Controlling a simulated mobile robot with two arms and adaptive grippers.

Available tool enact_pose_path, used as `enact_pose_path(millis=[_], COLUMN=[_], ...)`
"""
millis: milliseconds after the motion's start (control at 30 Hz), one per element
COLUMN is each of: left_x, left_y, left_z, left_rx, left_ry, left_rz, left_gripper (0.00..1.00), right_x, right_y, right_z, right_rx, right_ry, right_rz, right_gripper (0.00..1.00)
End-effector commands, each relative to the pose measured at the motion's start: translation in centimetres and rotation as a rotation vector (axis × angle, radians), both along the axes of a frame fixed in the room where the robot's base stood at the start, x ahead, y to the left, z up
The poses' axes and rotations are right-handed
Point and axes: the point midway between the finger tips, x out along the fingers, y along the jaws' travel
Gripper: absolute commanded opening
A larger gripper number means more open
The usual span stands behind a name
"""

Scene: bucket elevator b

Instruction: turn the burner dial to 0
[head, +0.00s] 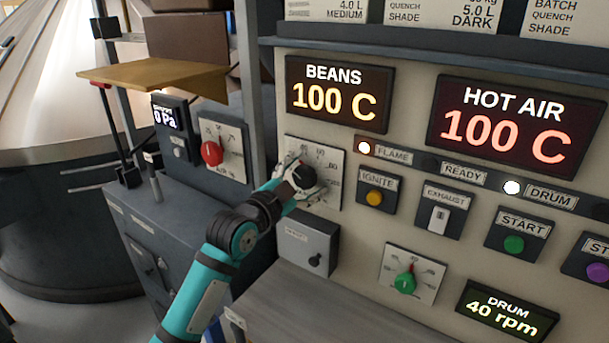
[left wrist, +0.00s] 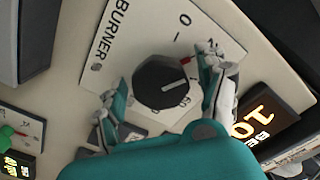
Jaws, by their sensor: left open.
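The burner dial (left wrist: 160,84) is a black faceted knob with a red pointer line on a white plate (left wrist: 118,62) marked BURNER in the left wrist view. Its red line points right, toward one finger and away from the 0 mark (left wrist: 185,19). My left gripper (left wrist: 165,95) is open, with one finger on each side of the knob; I cannot tell whether they touch it. In the head view my left gripper (head: 300,180) is in front of the burner plate (head: 331,162) and covers much of it. My right gripper is not in view.
The panel has an ignite button (head: 374,196), exhaust switch (head: 438,218), green dial (head: 405,282) and lever box (head: 309,248) nearby. The beans display (head: 338,94) reads 100 C. A red air dial (head: 212,153) is to the left.

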Motion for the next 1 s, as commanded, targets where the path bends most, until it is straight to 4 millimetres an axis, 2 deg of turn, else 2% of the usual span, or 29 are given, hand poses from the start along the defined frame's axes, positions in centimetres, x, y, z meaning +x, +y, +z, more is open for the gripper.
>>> enact_pose_path(millis=[167, 200, 600, 633, 1000], left_x=[0.00, 0.00, -0.01, -0.02, 0.00], left_y=[0.00, 0.00, 0.04, 0.03, 0.04], left_z=[-0.03, -0.03, -0.07, -0.08, 0.01], left_rx=[0.000, 0.000, 0.000, 0.000, -0.066], left_ry=[0.000, 0.000, 0.002, 0.002, 0.049], left_rz=[0.000, 0.000, 0.000, 0.000, 0.000], left_gripper=[0.74, 0.72, 0.19, 0.17, 0.17], right_x=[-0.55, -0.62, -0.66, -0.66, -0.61], right_y=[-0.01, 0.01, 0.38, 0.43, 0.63], right_z=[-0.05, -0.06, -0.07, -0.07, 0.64], right_rx=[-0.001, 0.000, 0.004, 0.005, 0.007], right_ry=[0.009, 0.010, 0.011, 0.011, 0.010], right_rz=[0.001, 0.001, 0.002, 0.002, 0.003], right_gripper=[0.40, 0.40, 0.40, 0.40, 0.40])
